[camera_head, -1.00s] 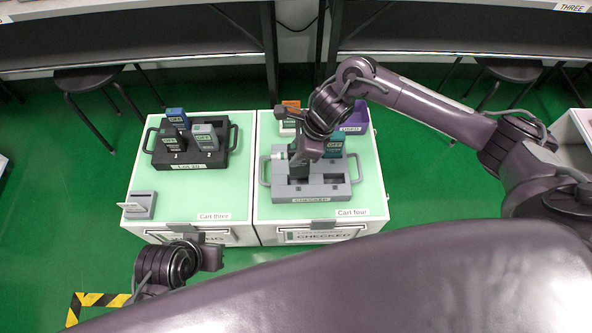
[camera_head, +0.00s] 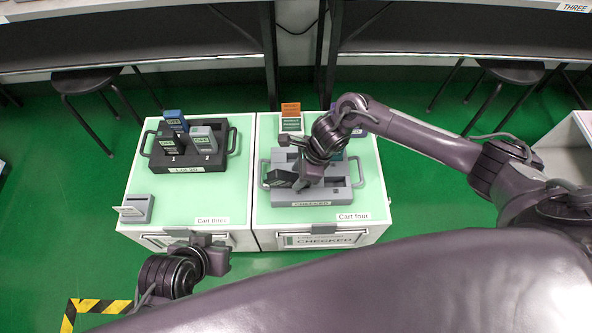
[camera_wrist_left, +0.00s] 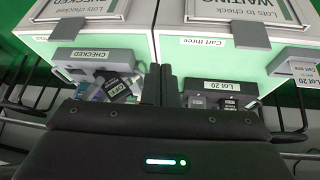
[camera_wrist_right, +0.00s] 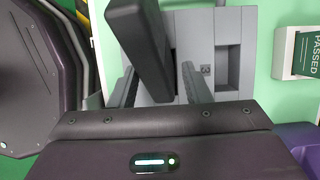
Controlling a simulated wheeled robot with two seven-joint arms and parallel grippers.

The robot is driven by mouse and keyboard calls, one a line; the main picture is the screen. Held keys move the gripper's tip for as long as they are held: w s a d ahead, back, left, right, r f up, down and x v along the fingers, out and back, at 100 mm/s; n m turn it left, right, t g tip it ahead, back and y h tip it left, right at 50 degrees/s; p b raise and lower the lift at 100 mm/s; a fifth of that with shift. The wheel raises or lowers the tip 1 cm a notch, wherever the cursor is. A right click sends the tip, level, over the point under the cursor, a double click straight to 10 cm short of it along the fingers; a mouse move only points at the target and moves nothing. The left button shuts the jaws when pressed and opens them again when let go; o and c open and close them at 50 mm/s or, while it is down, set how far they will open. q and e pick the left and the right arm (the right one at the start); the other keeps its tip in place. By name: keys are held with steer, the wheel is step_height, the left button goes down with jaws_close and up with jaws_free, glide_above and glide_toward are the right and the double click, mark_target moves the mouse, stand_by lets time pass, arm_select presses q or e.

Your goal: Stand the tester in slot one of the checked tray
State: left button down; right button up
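The checked tray (camera_head: 312,197) is grey and sits on cart four. A dark tester (camera_head: 281,178) with a green-lettered label stands tilted at the tray's front left. It also shows tilted in the left wrist view (camera_wrist_left: 118,88) and the right wrist view (camera_wrist_right: 139,45). My right gripper (camera_head: 306,180) is over the tray at the tester's right. In the right wrist view its fingers (camera_wrist_right: 158,92) are spread, with the tester's lower end between them and apart from the right finger. My left gripper (camera_wrist_left: 168,85) is shut and empty, in front of cart three.
A black tray, Lot 20 (camera_head: 193,168), holds several testers on cart three. A small grey card holder (camera_head: 137,208) stands at its front left. An orange-and-white card box (camera_head: 291,117) and a purple box stand behind the checked tray. An empty slot (camera_wrist_right: 228,67) lies right of the tester.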

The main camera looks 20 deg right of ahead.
steer(key=shift+w+a+r, duration=0.2)
steer(key=shift+a+r, duration=0.05)
steer(key=shift+r, duration=0.1)
steer(key=shift+d+r, duration=0.15)
steer(key=shift+r, duration=0.35)
arm_select(q)
steer(key=a+p, duration=0.1)
steer(key=a+g, duration=0.1)
steer(key=s+a+y+p, duration=0.1)
steer(key=shift+s+r+n+g+p, duration=0.1)
steer(key=shift+r+n+g+p, duration=0.15)
steer(key=shift+n+g+p, duration=0.05)
arm_select(e)
steer(key=v, duration=1.1)
steer(key=shift+s, duration=0.1)
